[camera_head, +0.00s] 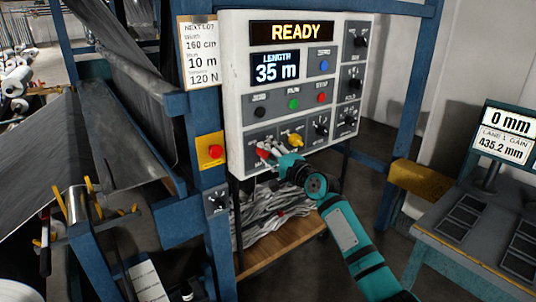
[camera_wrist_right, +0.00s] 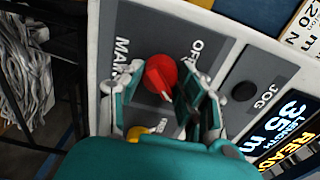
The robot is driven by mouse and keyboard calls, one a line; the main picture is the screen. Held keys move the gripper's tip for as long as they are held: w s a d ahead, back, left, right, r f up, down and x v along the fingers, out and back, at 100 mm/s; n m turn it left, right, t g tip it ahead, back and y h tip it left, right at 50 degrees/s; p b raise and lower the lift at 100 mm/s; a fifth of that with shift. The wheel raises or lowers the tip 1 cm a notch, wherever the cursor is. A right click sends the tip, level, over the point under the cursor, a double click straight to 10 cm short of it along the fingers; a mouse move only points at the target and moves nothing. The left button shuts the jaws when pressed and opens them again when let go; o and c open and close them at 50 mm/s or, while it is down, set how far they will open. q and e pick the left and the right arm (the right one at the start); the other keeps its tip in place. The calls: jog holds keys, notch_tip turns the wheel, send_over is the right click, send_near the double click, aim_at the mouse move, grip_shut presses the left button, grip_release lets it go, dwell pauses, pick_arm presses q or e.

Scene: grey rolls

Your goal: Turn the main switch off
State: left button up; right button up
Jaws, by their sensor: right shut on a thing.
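The main switch is a red rotary knob (camera_wrist_right: 160,74) low on the white control panel (camera_head: 236,100). The words MAIN and OFF show beside it in the right wrist view. A short white pointer mark on the knob points down and slightly right there, away from the OFF label. In the head view the red knob (camera_head: 262,153) is partly covered by my right gripper (camera_head: 277,151). In the wrist view the right gripper's fingers (camera_wrist_right: 165,105) are closed around the knob, one on each side. My left gripper is not in view.
A yellow knob (camera_head: 295,140) sits right beside the gripper. Green, red and blue buttons and several black knobs fill the panel. The display reads READY (camera_head: 296,32). A red button on a yellow box (camera_head: 213,151) is at left. A desk (camera_head: 475,235) stands at right.

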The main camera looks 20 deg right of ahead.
jog(key=shift+f, duration=0.1)
jog(key=shift+f+n+b, duration=0.1)
jog(key=shift+n+b, duration=0.7)
jog(key=shift+n, duration=0.1)
jog(key=n+b, duration=0.1)
jog(key=n, duration=0.1)
jog(key=shift+n+b, duration=0.3)
jog(key=shift+b, duration=0.1)
jog(key=n+b, duration=0.2)
jog(key=n, duration=0.2)
jog(key=shift+b, duration=0.3)
jog(key=n+b, duration=0.1)
jog(key=n, duration=0.4)
jog(key=shift+b, duration=0.4)
jog(key=shift+n, duration=2.2)
jog(key=o, duration=1.2)
jog(key=shift+c, duration=0.2)
